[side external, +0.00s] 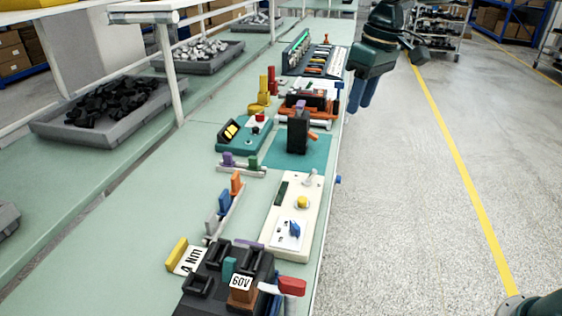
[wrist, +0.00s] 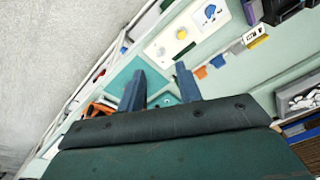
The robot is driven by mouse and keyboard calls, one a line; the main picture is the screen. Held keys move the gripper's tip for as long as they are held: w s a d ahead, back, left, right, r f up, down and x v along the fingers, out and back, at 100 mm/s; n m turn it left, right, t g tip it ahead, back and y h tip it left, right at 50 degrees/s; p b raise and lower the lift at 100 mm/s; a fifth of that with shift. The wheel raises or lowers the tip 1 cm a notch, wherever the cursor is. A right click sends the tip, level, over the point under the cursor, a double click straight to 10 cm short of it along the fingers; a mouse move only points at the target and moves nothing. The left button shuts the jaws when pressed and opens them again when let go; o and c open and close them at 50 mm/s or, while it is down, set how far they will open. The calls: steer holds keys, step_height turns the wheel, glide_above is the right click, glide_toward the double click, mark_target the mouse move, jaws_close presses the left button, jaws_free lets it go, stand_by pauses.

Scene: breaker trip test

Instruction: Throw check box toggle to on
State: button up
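A cream box (side external: 278,228) lies on the bench and carries a pale toggle lever (side external: 310,178) at its far end, a yellow button (side external: 302,202) and a blue knob (side external: 295,229). I take it for the check box; no readable label confirms this. In the wrist view the box (wrist: 166,42) is beyond my fingertips, and the toggle's on or off position is unclear. My gripper (side external: 360,109) hangs by the bench's right edge, farther along than the box and apart from it. In the wrist view my gripper (wrist: 159,68) has its two blue fingers spread, with nothing between them.
A black upright unit with an orange lever (side external: 298,132) stands on a teal mat (side external: 286,160) just beyond the box. A dark block with a 60V tag (side external: 240,283) stands at the near end. Colored clips (side external: 225,203) stand left of the box. The floor aisle is clear.

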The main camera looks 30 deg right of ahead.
steer(key=n+g, duration=0.1)
steer(key=g, duration=0.1)
glide_above(314, 170)
steer(key=d, duration=0.1)
step_height(314, 170, down, 10)
steer(key=shift+w+r, duration=0.15)
steer(key=shift+w, duration=0.1)
steer(key=f, duration=0.9)
steer(key=a+f, duration=0.1)
steer(key=f, duration=0.3)
steer(key=shift+s+f, duration=0.25)
steer(key=shift+f, duration=0.15)
steer(key=shift+a, duration=0.1)
jaws_close()
